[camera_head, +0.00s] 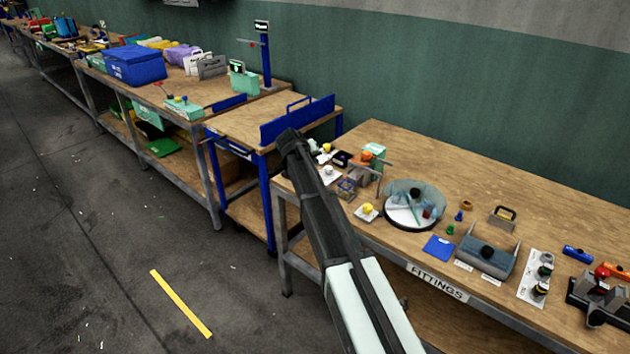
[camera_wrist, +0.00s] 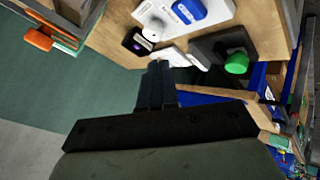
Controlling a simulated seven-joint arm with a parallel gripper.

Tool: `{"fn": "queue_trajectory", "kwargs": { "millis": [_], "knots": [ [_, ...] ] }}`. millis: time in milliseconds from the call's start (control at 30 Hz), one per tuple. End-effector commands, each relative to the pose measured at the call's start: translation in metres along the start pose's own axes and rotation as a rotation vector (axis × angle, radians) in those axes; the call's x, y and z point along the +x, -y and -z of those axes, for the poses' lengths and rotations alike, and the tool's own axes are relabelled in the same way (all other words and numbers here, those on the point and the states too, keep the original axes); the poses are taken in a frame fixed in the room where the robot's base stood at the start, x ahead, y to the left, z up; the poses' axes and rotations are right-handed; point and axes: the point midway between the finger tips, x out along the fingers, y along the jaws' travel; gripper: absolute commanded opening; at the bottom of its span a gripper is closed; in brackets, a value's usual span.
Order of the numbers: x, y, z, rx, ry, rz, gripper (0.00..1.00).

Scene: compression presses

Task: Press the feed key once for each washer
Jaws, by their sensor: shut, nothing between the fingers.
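My gripper shows in the wrist view (camera_wrist: 158,68), its dark fingers together and empty. I cannot tell which control is the feed key, and no washer is clearly recognisable. In the head view my dark arm reaches to the left end of the fittings bench (camera_head: 540,190) and hides part of the small devices there; the fingertips are not clear.
A round dish with a clear wall (camera_head: 413,222), a yellow button on a white base (camera_head: 368,209), a blue pad (camera_head: 438,248) and a grey-blue tray (camera_head: 488,258) stand on the bench. A bench with a blue rail (camera_head: 305,115) adjoins at left. An orange object (camera_wrist: 38,40) is in the wrist view.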

Motion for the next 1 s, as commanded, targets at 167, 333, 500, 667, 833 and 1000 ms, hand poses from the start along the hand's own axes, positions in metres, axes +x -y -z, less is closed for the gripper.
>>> {"fn": "queue_trajectory", "kwargs": {
  "millis": [167, 333, 500, 667, 833, 1000],
  "knots": [
    [0.0, 0.0, 0.0, 0.0, 0.0, 0.0, 0.0],
    [0.0, 0.0, 0.0, 0.0, 0.0, 0.0, 0.0],
    [-0.002, -0.002, 0.002, 0.0, 0.0, 0.0, 0.0],
    [-0.014, -0.01, 0.011, 0.002, -0.002, 0.0, 0.0],
    [-0.026, -0.019, 0.019, 0.0, 0.0, 0.0, 0.0],
    [-0.027, -0.019, 0.019, -0.001, 0.0, 0.0, 0.0]
  ]
}}
